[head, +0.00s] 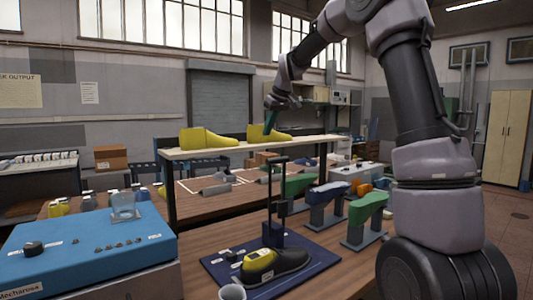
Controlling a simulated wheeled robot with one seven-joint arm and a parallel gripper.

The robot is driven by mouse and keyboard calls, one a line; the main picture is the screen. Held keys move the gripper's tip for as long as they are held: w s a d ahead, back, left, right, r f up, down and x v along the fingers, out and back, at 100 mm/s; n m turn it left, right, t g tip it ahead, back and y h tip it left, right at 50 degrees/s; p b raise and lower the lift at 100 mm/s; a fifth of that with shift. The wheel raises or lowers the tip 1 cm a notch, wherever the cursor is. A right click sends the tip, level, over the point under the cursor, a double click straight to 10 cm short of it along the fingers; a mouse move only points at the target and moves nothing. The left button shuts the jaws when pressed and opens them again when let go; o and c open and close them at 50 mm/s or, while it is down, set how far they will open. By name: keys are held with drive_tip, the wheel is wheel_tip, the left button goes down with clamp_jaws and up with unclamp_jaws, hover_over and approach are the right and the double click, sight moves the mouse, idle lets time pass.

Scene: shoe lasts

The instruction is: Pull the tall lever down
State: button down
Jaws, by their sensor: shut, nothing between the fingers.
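A dark press (276,232) stands on a dark blue base plate (325,262) on the wooden bench. Its tall black lever (285,180) rises upright, with a crossbar at its top.
A raised shelf (225,153) carries two yellow lasts (206,138). Green and blue lasts on stands (362,212) are right of the press. A white cup (232,292) stands at the front.

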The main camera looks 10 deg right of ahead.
wheel_tip(320, 180, down, 9)
drive_tip(key=shift+w+a+f, duration=0.2)
drive_tip(key=shift+w+a, duration=0.05)
drive_tip(key=shift+w, duration=0.2)
idle(0.3)
